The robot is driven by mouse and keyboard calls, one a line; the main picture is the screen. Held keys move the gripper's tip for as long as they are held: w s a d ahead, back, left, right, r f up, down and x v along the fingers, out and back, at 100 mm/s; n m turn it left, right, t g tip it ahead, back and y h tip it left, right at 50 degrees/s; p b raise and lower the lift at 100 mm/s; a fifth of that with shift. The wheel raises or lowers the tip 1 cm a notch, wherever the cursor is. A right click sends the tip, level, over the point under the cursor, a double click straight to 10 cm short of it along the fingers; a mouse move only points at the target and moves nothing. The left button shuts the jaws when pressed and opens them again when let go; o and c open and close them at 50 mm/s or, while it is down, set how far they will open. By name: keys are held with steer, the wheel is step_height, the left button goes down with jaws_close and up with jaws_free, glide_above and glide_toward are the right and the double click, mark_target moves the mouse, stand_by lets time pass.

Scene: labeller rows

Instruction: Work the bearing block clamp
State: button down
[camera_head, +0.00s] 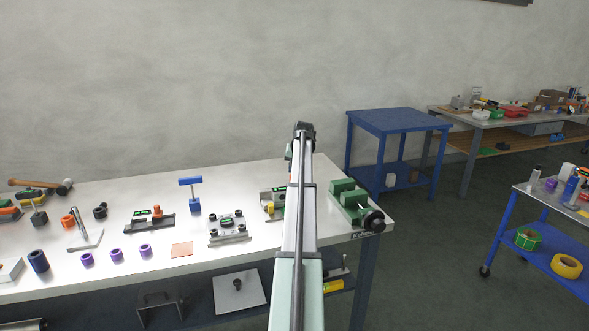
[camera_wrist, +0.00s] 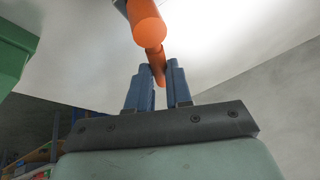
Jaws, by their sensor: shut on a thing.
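In the wrist view, the two blue fingers of my gripper (camera_wrist: 159,68) are closed on an orange bar (camera_wrist: 155,57). A thicker orange cylinder (camera_wrist: 147,24) shows just beyond it, at the top of the picture. I take the orange part for the clamp's handle, but the rest of that clamp is not clear in the wrist view. In the head view, my arm hides the gripper and most of what is around it. A grey fixture with a yellow part (camera_head: 269,206) shows partly, just left of my arm; I cannot tell whether it belongs to the handle.
A green vise (camera_head: 346,199) with a black handwheel stands right of my arm at the table's right end. Left of my arm are a grey block with black knobs (camera_head: 229,231), a blue T-handle (camera_head: 191,183) and an orange-handled toggle device (camera_head: 152,220). The white table (camera_head: 205,265) has bare patches between them.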

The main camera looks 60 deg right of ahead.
steer(key=c, duration=1)
jaws_free()
steer(key=shift+c, duration=0.2)
steer(key=v, duration=1.4)
